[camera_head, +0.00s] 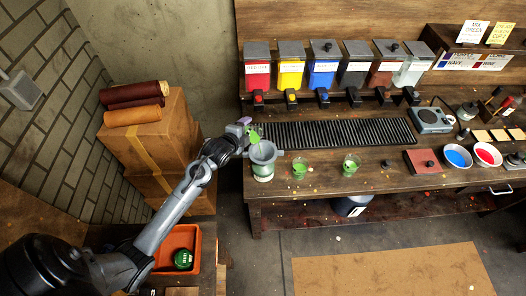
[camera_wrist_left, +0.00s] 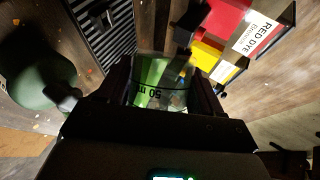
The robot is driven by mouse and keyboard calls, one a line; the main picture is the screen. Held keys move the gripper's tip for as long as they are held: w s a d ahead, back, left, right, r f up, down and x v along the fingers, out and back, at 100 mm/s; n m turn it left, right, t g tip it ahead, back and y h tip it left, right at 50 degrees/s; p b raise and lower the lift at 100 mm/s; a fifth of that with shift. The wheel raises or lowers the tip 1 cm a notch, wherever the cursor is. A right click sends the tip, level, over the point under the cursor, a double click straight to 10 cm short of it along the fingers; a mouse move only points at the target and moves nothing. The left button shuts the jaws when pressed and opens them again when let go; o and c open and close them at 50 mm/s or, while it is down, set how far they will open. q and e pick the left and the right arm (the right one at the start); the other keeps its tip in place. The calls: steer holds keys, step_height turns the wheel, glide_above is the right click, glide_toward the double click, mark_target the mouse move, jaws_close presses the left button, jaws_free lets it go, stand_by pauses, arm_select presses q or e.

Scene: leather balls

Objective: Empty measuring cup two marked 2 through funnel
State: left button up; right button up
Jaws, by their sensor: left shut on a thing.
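My left gripper (camera_head: 244,131) is shut on a clear measuring cup with green in it (camera_head: 254,134), beside and just above the grey funnel's far rim. The cup looks tilted in the head view. The wrist view shows the cup (camera_wrist_left: 160,84) between the fingers, with "50 m" markings upside down; its number 2 mark is not readable. The grey funnel (camera_head: 263,152) sits in a container with green at its base (camera_head: 263,176) at the bench's left end. Two other cups with green, one left (camera_head: 299,169) and one right (camera_head: 350,166), stand to the right. My right gripper is not in view.
A dark slatted rack (camera_head: 330,134) lies behind the cups. Dye dispensers, including a red one (camera_head: 258,76), line the back. A scale (camera_head: 430,119), a blue bowl (camera_head: 457,157) and a red bowl (camera_head: 487,154) are on the right. An orange bin (camera_head: 158,266) stands lower left.

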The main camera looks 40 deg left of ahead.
arm_select(q)
steer(key=shift+d+r, duration=0.15)
steer(key=shift+d, duration=0.1)
stand_by(0.4)
steer(key=shift+d+r+m+y, duration=0.15)
steer(key=shift+d+m+y, duration=0.05)
steer(key=shift+m+y, duration=0.1)
stand_by(0.5)
steer(key=shift+d+r, duration=0.1)
steer(key=shift+d, duration=0.1)
stand_by(0.3)
steer(key=shift+m+y+b, duration=0.4)
stand_by(0.6)
steer(key=shift+d+f, duration=0.1)
steer(key=shift+f, duration=0.1)
steer(key=shift+f+t, duration=0.1)
steer(key=shift+t, duration=0.2)
stand_by(0.6)
steer(key=shift+d+m+y, duration=0.15)
steer(key=shift+m+y, duration=0.15)
steer(key=shift+m, duration=0.1)
